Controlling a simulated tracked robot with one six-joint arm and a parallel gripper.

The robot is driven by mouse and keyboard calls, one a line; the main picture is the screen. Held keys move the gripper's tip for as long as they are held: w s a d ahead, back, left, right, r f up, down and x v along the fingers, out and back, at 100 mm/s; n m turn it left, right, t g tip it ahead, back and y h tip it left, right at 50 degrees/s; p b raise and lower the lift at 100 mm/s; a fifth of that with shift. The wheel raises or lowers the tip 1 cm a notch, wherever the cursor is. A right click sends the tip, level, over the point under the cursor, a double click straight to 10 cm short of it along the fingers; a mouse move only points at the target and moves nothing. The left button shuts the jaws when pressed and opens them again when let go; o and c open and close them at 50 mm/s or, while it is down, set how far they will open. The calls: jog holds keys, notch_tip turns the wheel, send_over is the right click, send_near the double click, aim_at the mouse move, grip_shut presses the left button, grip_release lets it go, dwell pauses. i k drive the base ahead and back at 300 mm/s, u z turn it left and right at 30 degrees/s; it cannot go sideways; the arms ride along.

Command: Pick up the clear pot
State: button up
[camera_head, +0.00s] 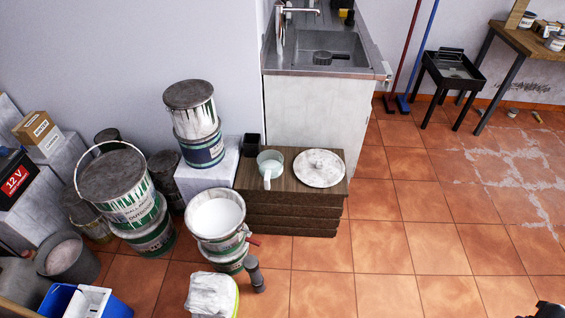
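The clear pot (271,157) is a see-through, slightly greenish vessel with a pale handle pointing toward the front. It stands upright on the left part of a low dark wooden unit (290,212). A round, pale, stained lid-like disc (319,168) with a knob lies to its right, apart from it. A small dark part at the bottom right corner looks like my gripper (548,311). It is cut off by the frame edge, far from the pot, and its fingers cannot be made out.
A black square cup (252,145) stands behind the pot. Stacked paint tins (193,109) and an open white-filled tin (215,213) crowd the left. A sink counter (318,56) rises behind. The tiled floor (410,225) to the right is mostly clear.

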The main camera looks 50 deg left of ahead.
aim_at(270, 161)
jog(key=i, duration=2.05)
jog(key=u, duration=3.75)
